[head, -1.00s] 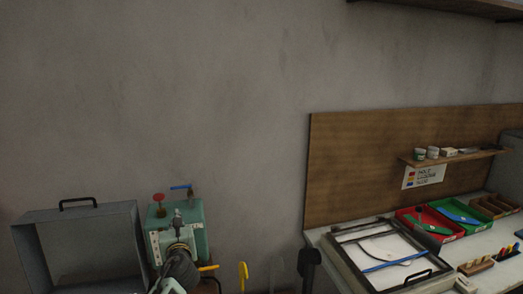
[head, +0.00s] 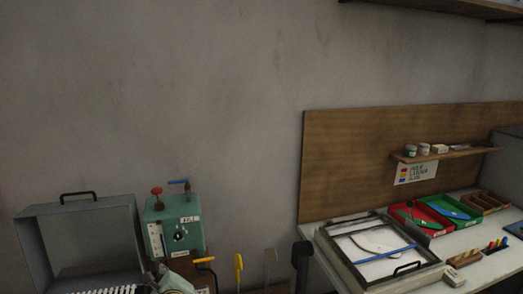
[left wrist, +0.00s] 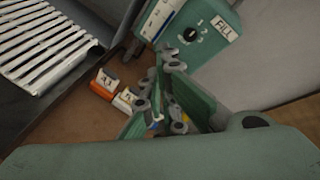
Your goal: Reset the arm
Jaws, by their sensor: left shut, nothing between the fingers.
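My left gripper (left wrist: 165,105) is shut and empty in the left wrist view, its green fingers close together. It is above a brown surface, just in front of a green box (left wrist: 196,35) with a dial and a FILL label. I cannot tell whether the fingertips touch anything. In the head view, a pale green part of my left arm shows at the bottom edge, in front of the same green box (head: 174,228), which carries a red knob and a blue lever. My right gripper is not in view.
A grey case (head: 80,235) with white slats (left wrist: 45,45) stands left of the green box. Small orange and white labelled blocks (left wrist: 103,85) sit near my fingers. Yellow and black handles (head: 238,270) stand to the right. A bench holds a framed tray (head: 345,270) and red and green bins (head: 408,220).

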